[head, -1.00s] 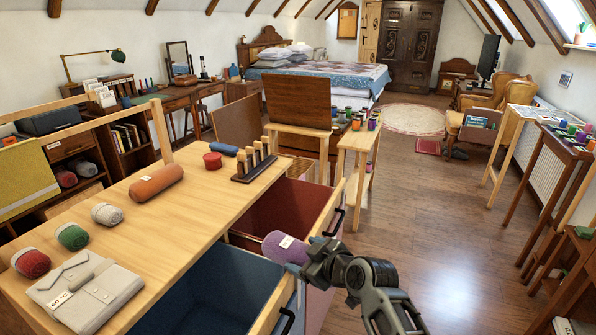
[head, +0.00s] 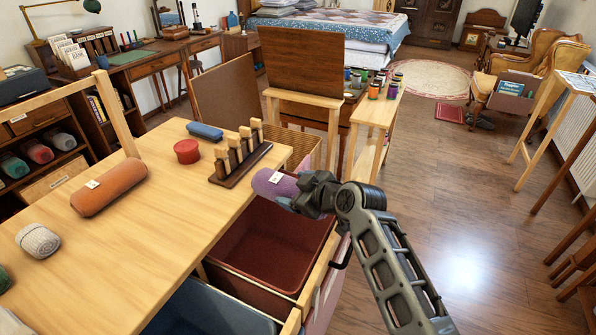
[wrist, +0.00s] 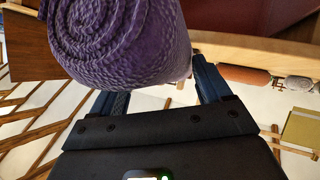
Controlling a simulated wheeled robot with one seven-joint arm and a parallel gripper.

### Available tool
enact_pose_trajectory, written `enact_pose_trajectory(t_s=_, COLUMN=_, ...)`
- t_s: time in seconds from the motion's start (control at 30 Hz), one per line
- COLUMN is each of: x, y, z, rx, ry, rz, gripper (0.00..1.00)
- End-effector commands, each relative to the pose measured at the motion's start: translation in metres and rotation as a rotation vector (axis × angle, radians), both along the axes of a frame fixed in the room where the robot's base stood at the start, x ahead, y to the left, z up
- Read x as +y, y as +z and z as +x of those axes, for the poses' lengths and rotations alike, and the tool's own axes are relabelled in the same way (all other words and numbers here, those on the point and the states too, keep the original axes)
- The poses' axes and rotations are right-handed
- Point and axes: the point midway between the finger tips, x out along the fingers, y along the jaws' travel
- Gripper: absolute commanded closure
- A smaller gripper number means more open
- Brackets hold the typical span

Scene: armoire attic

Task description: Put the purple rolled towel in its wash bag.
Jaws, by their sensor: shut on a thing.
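The purple rolled towel (head: 277,186) with a white tag is held in my gripper (head: 303,194), which is shut on it. In the head view the towel is in the air beside the table's right edge, just beyond the red-lined open compartment (head: 265,245). In the wrist view the towel's spiral end (wrist: 115,40) fills the upper middle, between the fingers (wrist: 155,80). A blue-lined open compartment (head: 205,310) is nearer to me. I cannot tell which container is the towel's wash bag.
The wooden table (head: 150,235) bears an orange roll (head: 108,187), a grey roll (head: 38,240), a red round tin (head: 187,151), a blue case (head: 205,131) and a dark rack with pale pegs (head: 240,160). A woven-sided container (head: 302,148) stands behind.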

Motion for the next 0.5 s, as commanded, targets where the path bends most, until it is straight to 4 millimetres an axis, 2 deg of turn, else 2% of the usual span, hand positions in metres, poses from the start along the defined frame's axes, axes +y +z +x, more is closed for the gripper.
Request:
enact_pose_trajectory(t_s=0.27, x=0.002, y=-0.005, z=0.000, rx=-0.001, ry=0.003, rz=0.000, gripper=0.76)
enact_pose_trajectory(t_s=0.5, x=0.002, y=-0.028, z=0.000, rx=0.001, ry=0.003, rz=0.001, gripper=0.76)
